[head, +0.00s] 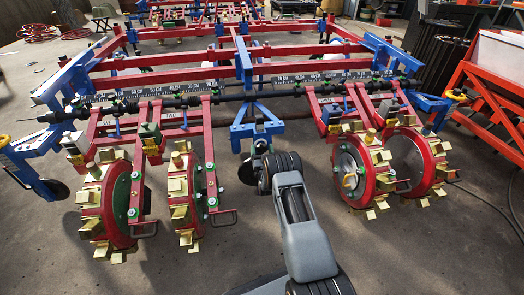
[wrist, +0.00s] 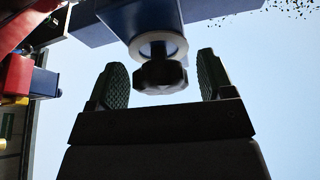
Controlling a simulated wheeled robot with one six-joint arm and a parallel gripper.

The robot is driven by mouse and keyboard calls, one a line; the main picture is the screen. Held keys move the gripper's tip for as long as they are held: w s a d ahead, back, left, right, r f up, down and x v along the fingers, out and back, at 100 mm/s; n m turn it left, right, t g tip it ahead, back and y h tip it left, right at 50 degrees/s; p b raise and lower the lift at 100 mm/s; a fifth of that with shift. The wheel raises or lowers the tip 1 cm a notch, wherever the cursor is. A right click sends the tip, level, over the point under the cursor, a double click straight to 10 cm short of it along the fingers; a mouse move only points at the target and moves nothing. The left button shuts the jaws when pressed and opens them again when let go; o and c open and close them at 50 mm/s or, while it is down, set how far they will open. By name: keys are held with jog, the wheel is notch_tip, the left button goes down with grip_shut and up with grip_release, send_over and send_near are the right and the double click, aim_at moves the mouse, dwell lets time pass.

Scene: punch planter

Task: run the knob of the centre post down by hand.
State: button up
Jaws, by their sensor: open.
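The knob (wrist: 162,76) is black and lobed. It hangs below a pale round collar (wrist: 158,45) on the blue centre post (wrist: 150,14) in the wrist view. My gripper (wrist: 163,62) is open, with one dark ridged finger on each side of the knob. A gap shows between the knob and each finger, so neither touches it. In the head view the blue centre post (head: 257,118) stands in the middle of the planter, and my arm reaches up to it from below. The knob is not clear there, being hidden or too small.
Red spiked wheels with brass punches stand left (head: 120,205) and right (head: 360,172) of my arm. A black toolbar (head: 235,97) and blue-red frame cross behind. An orange rack (head: 490,100) stands at far right. The concrete floor (head: 225,250) around my arm is clear.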

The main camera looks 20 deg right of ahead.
jog(key=c, duration=0.9)
jog(key=m+h+b, duration=0.1)
jog(key=m, duration=0.2)
jog(key=shift+a+f+h+b, duration=0.1)
jog(key=shift+h+b, duration=0.2)
jog(key=shift+b, duration=0.1)
jog(key=shift+m+g+h, duration=0.5)
jog(key=shift+m, duration=0.7)
jog(key=o, duration=0.9)
